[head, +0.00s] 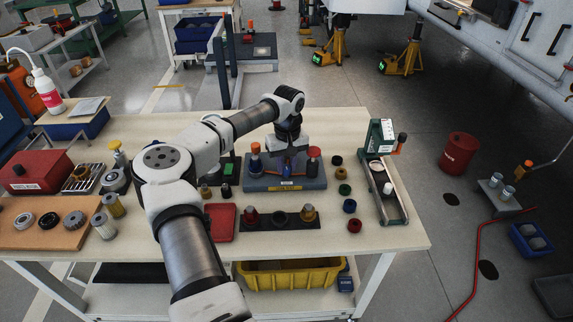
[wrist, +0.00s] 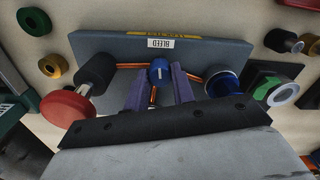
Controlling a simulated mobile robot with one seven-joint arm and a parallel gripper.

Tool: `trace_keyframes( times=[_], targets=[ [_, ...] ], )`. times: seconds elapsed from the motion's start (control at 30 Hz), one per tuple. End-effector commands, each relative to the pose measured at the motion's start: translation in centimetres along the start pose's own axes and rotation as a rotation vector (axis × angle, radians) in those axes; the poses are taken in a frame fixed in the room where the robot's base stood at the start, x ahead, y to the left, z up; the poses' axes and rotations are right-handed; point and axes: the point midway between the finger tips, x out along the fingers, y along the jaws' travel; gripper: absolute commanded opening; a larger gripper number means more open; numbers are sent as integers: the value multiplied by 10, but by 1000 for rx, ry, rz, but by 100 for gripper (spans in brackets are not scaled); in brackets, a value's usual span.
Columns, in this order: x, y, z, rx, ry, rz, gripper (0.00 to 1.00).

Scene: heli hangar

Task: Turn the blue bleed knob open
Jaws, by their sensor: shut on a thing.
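The blue bleed knob (wrist: 158,68) has a white line that runs roughly up and down in the wrist view. It sits on a grey block (wrist: 215,52) with a BLEED label (wrist: 160,43), shown upside down. My gripper (wrist: 160,85) has its two purple fingers shut on the knob, one on each side. In the head view my gripper (head: 287,160) points down over the block (head: 262,183), and the knob is small there and partly hidden.
A red-capped black fitting (wrist: 70,107) and a blue-ringed fitting (wrist: 222,84) flank the fingers closely, joined by copper pipes. A dark strip with fittings (head: 280,222) lies in front. Small coloured rings (head: 350,206) and a green-ended stand (head: 380,137) are to the right.

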Motion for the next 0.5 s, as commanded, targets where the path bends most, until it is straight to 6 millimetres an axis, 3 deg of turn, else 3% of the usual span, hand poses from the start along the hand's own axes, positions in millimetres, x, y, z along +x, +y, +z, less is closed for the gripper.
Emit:
trace_keyframes(
  times=[0.5],
  targets=[
    [0,0,-1,-467,-8,1,2]
  ],
)
